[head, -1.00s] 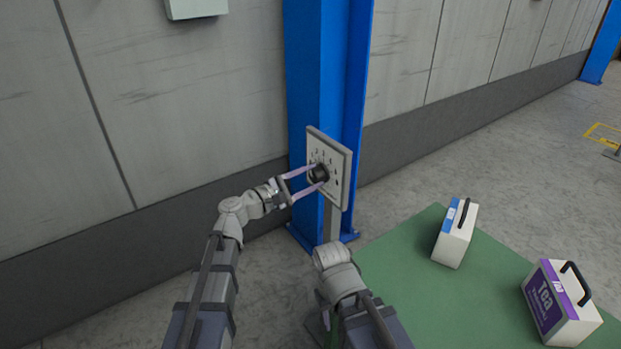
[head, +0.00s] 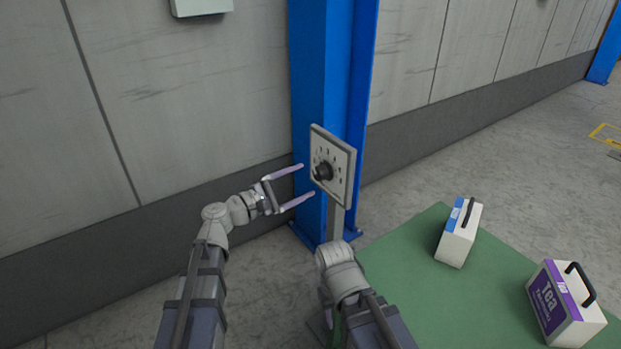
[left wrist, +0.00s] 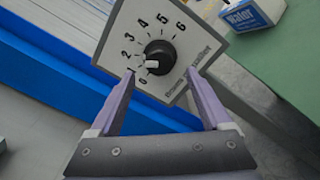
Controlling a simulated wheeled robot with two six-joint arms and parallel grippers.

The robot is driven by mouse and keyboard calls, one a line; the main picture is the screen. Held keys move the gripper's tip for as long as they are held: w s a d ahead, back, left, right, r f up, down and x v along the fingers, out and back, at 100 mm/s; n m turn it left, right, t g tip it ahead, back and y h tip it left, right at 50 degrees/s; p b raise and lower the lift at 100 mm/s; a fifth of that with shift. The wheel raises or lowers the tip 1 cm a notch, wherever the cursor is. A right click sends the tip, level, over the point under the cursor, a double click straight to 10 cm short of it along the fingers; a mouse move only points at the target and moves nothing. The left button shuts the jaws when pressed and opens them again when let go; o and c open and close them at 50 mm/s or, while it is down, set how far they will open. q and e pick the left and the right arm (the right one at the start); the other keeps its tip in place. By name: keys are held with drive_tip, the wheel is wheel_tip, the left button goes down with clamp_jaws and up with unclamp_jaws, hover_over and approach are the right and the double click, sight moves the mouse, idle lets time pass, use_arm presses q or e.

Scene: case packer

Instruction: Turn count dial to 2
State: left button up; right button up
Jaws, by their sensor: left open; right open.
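The count dial is a black round knob (head: 322,172) on a pale square panel (head: 345,185), with numbers around it. In the left wrist view the knob (left wrist: 160,56) has a white mark at its lower left, near the numbers 1 and 2; I cannot tell exactly which number it marks. My left gripper (head: 308,180) is open and empty, just left of the panel in the head view and apart from the knob. Its fingers (left wrist: 160,92) point at the panel from below in the left wrist view. My right arm shows at the bottom, but its gripper does not show.
The panel is on a post in front of a blue column (head: 318,80) by the grey wall. A green surface (head: 415,265) at right bears a white box with a blue label (head: 458,240) and a purple Tea box (head: 563,305), both with black handles.

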use_arm(q)
drive_tip(key=shift+v, duration=1.5)
drive_tip(key=s+d+f+m+g+y, duration=0.1)
drive_tip(key=s+f+m+g+y, duration=0.3)
drive_tip(key=f, duration=0.4)
drive_tip(key=s+f+m+g+y, duration=0.25)
drive_tip(key=s+f+m, duration=0.2)
drive_tip(key=f, duration=0.25)
drive_tip(key=s+a+f+m+g+y, duration=0.4)
drive_tip(key=s+a+f+m+y, duration=0.35)
drive_tip(key=a, duration=0.35)
drive_tip(key=s+d+r+m+y+p, duration=0.1)
drive_tip(key=s+d+r+p, duration=0.2)
drive_tip(key=r+p, duration=0.6)
drive_tip(key=s+d+r+m+p, duration=0.2)
drive_tip(key=s+d+r+p, duration=0.1)
drive_tip(key=d+r+p, duration=0.4)
wheel_tip(320, 180, up, 3)
drive_tip(key=p, duration=0.3)
drive_tip(key=shift+d+g+y, duration=0.35)
drive_tip(key=shift+d+y, duration=0.05)
